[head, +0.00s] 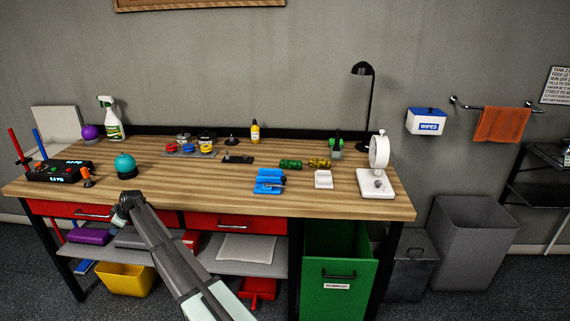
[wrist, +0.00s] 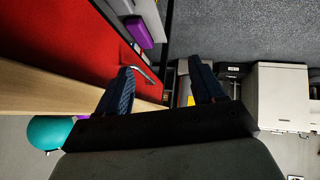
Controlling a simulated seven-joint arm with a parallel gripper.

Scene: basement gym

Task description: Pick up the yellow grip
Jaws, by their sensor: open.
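The likely yellow grip (head: 319,162) is a small yellow, dark-marked cylinder lying on the wooden workbench (head: 330,195), right of centre towards the back. A similar green grip (head: 290,163) lies just to its left. The yellow grip does not show in the wrist view. My gripper (head: 118,217) is at the bench's front edge, well to the left of and nearer than the yellow grip. In the wrist view my gripper (wrist: 163,86) has its two dark fingers apart, with nothing held between them.
A blue block (head: 269,181), a white block (head: 323,179) and a white scale-like stand (head: 376,181) are near the yellow grip. A black lamp (head: 365,100) stands behind. A teal ball (head: 125,164) is near my gripper. A red drawer (wrist: 70,45) faces the wrist camera.

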